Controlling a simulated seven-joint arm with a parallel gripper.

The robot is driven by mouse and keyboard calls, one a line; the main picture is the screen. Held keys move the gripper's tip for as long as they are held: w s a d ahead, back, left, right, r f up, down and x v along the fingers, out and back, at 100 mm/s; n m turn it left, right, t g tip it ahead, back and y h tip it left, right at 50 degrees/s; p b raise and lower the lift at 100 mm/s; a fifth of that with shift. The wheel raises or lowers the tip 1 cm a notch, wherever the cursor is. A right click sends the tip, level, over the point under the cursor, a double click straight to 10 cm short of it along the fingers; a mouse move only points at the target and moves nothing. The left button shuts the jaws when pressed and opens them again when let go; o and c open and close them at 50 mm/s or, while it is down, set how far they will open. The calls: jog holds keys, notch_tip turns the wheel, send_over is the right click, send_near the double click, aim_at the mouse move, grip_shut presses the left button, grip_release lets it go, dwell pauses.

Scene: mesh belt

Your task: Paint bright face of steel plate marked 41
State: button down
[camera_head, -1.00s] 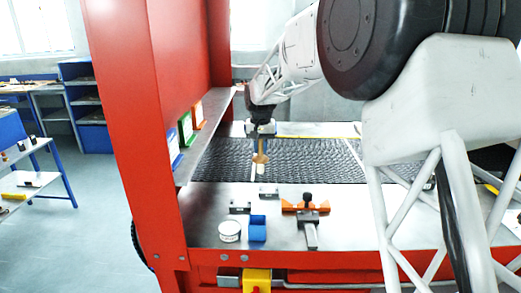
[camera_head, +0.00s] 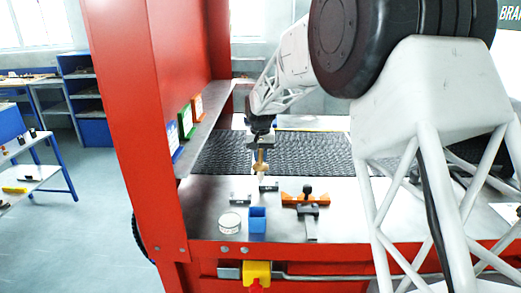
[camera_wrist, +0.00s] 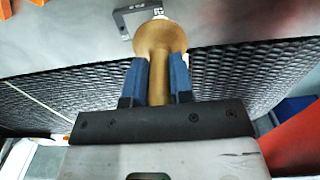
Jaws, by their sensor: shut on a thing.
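My gripper (camera_head: 262,158) is shut on the tan handle of a brush (camera_wrist: 158,42); its blue fingers (camera_wrist: 158,78) clasp the handle in the wrist view. The brush points down, and its pale tip (camera_head: 262,174) is just at the far edge of a small steel plate (camera_head: 268,187). That plate also shows in the wrist view (camera_wrist: 126,18), partly behind the brush head, so contact cannot be told. A second small steel plate (camera_head: 240,198) lies to its left on the steel bench. The markings are too small to read as 41.
A white round tin (camera_head: 230,222) and a blue open container (camera_head: 257,220) stand near the front edge. An orange fixture (camera_head: 292,197) with a grey part lies to the right. The black mesh belt (camera_head: 310,150) runs behind. A red post (camera_head: 135,120) rises at left.

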jog(key=shift+d+f, duration=0.2)
jog(key=shift+f, duration=0.6)
jog(key=shift+d+f, duration=0.2)
jog(key=shift+d, duration=0.95)
jog(key=shift+a, duration=1.25)
jog(key=shift+w+r, duration=0.15)
jog(key=shift+w, duration=0.5)
jog(key=shift+d, duration=2.95)
jog(key=shift+a, duration=3.1)
notch_tip(320, 180, up, 8)
